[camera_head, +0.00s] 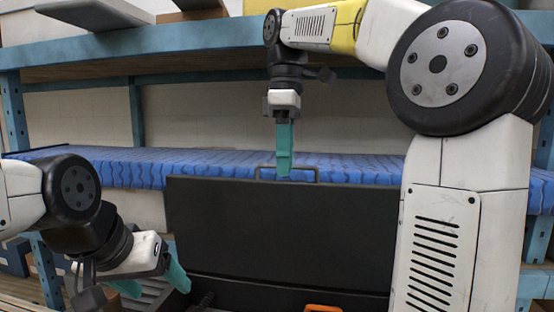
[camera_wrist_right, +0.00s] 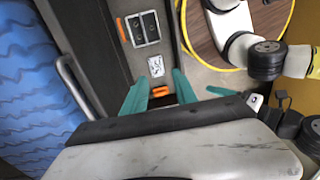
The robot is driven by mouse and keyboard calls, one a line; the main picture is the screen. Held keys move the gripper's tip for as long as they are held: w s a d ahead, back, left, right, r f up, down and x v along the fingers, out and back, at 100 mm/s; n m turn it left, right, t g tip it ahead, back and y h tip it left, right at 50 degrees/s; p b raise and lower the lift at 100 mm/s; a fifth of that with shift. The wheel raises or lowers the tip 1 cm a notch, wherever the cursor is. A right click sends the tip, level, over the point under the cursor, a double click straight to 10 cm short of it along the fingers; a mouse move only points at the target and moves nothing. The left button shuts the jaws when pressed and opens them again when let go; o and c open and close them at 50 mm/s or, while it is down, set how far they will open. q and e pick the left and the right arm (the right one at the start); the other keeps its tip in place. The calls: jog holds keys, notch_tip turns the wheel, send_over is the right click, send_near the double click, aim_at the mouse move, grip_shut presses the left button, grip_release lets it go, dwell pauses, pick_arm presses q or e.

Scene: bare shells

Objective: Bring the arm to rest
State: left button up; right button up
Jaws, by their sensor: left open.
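My right gripper (camera_head: 284,168) points down from the arm above. It is at the top edge of a large black upright panel (camera_head: 275,230), close to a grey handle (camera_head: 287,168). In the right wrist view its two teal fingers (camera_wrist_right: 162,88) stand apart, and I see nothing gripped between them. My left gripper (camera_head: 158,287) is low at the left of the head view. Its teal fingers are spread and empty, left of the black panel.
A blue shelving rack stands behind, with a blue wavy-surfaced layer (camera_head: 110,165) on its middle shelf. The handle also shows in the wrist view (camera_wrist_right: 74,88). An orange piece (camera_head: 322,308) lies at the panel's foot. A yellow cable (camera_wrist_right: 190,40) curves beyond the fingers.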

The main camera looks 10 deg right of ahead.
jog(key=shift+s, duration=0.1)
jog(key=s+d+f+m+t+y, duration=0.1)
jog(key=s+d+f+m+t, duration=0.1)
jog(key=s+f+m, duration=0.3)
jog(key=s+d+f+m+t+y, duration=0.1)
jog(key=s+d+f+m+t, duration=0.2)
jog(key=f, duration=1)
jog(key=s+m+t, duration=0.2)
jog(key=m, duration=0.3)
jog(key=shift+s+f+m, duration=0.15)
jog(key=shift+f+m, duration=0.15)
jog(key=shift+m, duration=0.1)
jog(key=shift+d, duration=0.1)
